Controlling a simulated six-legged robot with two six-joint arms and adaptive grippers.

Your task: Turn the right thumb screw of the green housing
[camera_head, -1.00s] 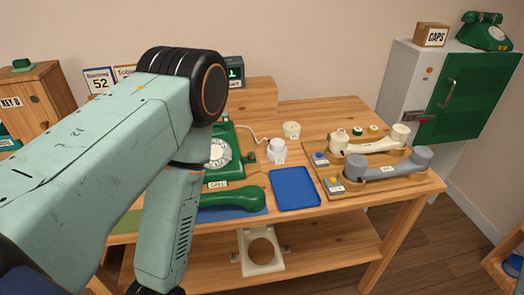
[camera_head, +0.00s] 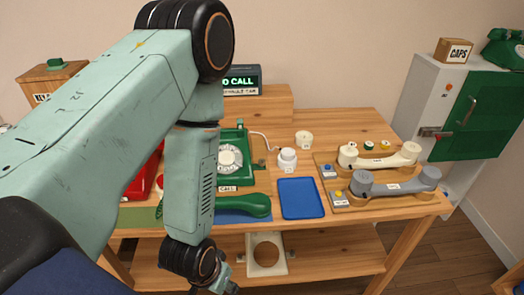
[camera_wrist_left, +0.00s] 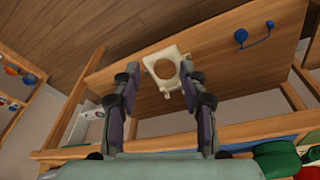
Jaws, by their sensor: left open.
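The green housing (camera_head: 235,178) is a dial phone body with a white dial (camera_head: 229,158). It stands on the table just right of my left forearm, which hides its left side. A small brownish knob (camera_head: 262,163) shows at its right side, too small to identify surely as the right thumb screw. The green handset (camera_head: 245,206) lies in front of the housing. My left gripper (camera_head: 222,287) is at the bottom edge of the head view, low in front of the table and away from the housing. In the left wrist view the jaws (camera_wrist_left: 161,75) are open and empty.
A blue tray (camera_head: 301,198), cream handset (camera_head: 385,159) and grey handset (camera_head: 395,184) lie right. A red object (camera_head: 147,180) is partly behind my arm.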

